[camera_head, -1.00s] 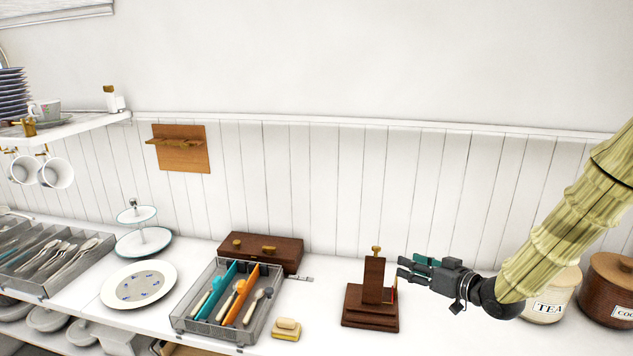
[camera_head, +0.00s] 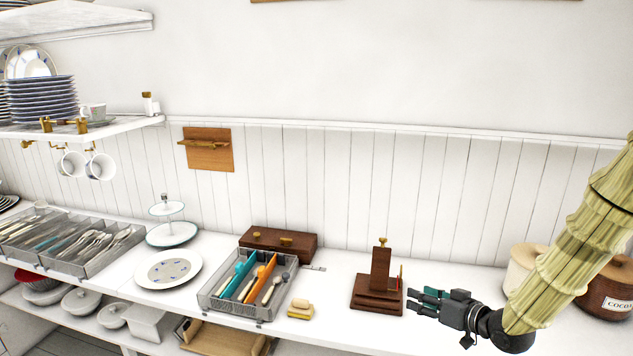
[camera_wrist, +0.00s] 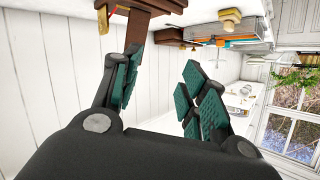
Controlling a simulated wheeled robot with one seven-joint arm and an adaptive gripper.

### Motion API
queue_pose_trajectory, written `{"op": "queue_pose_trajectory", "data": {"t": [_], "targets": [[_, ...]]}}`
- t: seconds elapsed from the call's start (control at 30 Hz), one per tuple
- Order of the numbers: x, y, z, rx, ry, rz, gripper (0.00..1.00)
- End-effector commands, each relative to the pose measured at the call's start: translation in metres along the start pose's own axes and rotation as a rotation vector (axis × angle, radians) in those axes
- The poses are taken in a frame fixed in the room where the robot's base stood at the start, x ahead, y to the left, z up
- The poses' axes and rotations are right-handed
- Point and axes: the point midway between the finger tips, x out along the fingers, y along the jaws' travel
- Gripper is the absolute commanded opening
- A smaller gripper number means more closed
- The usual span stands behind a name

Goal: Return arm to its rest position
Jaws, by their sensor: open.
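My gripper (camera_head: 428,302) is at the lower right in the head view, at the end of my arm. It is open, with nothing between its green-padded fingers. In the wrist view my gripper (camera_wrist: 160,88) shows its fingers spread apart. A dark wooden stand (camera_head: 378,290) with a brass knob on top is just left of my gripper on the white counter. In the wrist view the wooden stand (camera_wrist: 137,28) shows at the top, beyond the fingers; I cannot tell the exact gap.
A grey wire cutlery tray (camera_head: 233,309), a yellow sponge-like block (camera_head: 300,309) and a wooden box (camera_head: 290,243) are left of the stand. Canisters (camera_head: 608,291) stand behind my arm at right. The counter (camera_head: 440,263) behind my gripper is clear.

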Motion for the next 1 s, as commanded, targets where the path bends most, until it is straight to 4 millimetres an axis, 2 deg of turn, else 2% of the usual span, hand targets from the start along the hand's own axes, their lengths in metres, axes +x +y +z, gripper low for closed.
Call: {"op": "queue_pose_trajectory", "data": {"t": [0.27, 0.37, 0.57, 0.77, 0.87, 1.0], "targets": [[0.004, -0.004, 0.07, 0.053, -0.118, 0.066, 0.43], [0.003, -0.007, 0.108, 0.079, -0.183, 0.102, 0.43], [-0.012, -0.02, 0.205, 0.138, -0.357, 0.193, 0.43], [-0.047, -0.041, 0.306, 0.19, -0.56, 0.29, 0.43], [-0.072, -0.054, 0.354, 0.212, -0.668, 0.337, 0.43], [-0.116, -0.076, 0.416, 0.236, -0.823, 0.4, 0.43]]}}
